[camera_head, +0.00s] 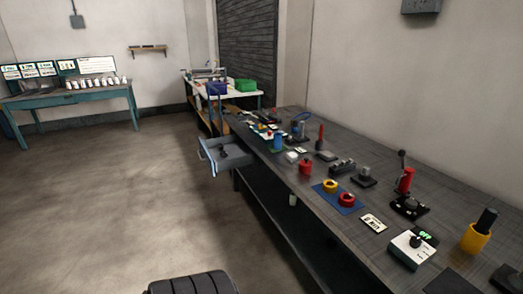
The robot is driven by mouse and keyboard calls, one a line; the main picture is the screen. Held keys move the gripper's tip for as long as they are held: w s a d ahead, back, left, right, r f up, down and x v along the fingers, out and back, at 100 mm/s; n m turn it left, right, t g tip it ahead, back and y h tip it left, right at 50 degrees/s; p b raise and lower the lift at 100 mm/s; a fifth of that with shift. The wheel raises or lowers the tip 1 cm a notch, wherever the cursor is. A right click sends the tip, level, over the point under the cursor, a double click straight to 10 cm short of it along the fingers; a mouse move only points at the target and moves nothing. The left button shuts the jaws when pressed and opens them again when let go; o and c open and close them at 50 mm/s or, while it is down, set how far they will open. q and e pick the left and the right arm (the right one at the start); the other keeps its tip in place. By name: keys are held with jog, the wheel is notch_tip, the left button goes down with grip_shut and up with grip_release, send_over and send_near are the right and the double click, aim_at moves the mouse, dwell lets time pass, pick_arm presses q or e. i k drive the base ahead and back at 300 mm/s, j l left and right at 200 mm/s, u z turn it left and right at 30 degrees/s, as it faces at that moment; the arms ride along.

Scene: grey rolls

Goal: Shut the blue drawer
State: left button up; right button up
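The blue drawer (203,153) juts out from the left side of the long dark workbench, toward its far end. It is open. Its pale blue front panel faces left and seems to carry a handle. The inside is grey, and small dark items seem to lie in it, too small to make out. Neither of my grippers shows in the head view, so nothing of mine is seen touching the drawer.
The workbench (398,240) runs along the right and bears several tools, cups and a blue mat (326,198). A teal table (88,97) stands at the far left, and a white-topped table (197,85) stands behind the bench. The floor (110,200) left of the drawer is clear.

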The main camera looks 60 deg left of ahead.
aim_at(240, 155)
jog(key=u, duration=2.6)
